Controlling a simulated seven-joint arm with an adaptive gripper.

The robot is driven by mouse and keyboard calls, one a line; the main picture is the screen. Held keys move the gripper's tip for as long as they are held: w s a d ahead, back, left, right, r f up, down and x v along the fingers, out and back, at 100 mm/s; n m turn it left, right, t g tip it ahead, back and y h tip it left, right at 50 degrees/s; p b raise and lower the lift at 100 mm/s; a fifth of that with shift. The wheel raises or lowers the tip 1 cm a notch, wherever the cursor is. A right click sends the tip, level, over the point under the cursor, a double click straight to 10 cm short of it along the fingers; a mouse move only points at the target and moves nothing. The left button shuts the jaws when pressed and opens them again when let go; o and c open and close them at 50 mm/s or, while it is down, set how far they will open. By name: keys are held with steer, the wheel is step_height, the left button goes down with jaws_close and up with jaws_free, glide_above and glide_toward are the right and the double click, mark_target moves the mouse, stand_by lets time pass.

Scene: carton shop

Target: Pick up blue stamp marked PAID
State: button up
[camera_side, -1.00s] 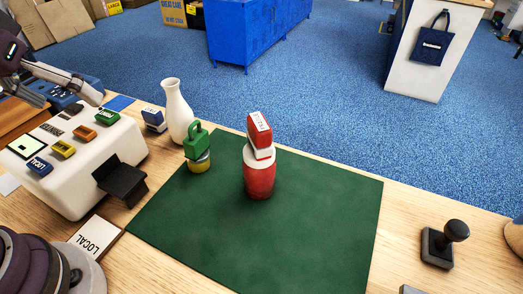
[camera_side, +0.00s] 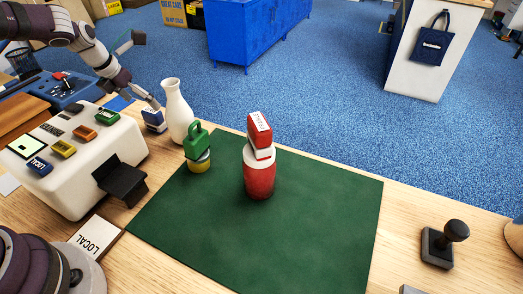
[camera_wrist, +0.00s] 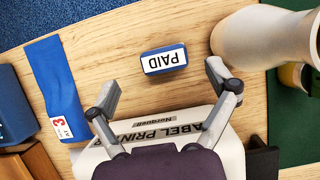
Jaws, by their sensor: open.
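The blue stamp stands on the wood table behind the white label printer, left of the white vase; in the side view the stamp (camera_side: 153,126) is partly covered by my gripper. In the side view my gripper (camera_side: 152,103) is close above the stamp; the exact gap is unclear.
The white vase (camera_side: 177,112) stands close to the right of the stamp, near the right finger in the wrist view. The label printer (camera_side: 88,160) is in front. A blue strip (camera_wrist: 52,80) lies left of the stamp. A green stamp on a yellow-banded jar (camera_side: 198,148) stands nearby.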

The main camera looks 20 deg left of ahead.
mark_target(150, 111)
steer(key=x, duration=0.4)
steer(key=shift+s+d+f, duration=0.1)
steer(key=shift+d+f, duration=0.1)
steer(key=shift+c, duration=0.4)
steer(key=c, duration=1.2)
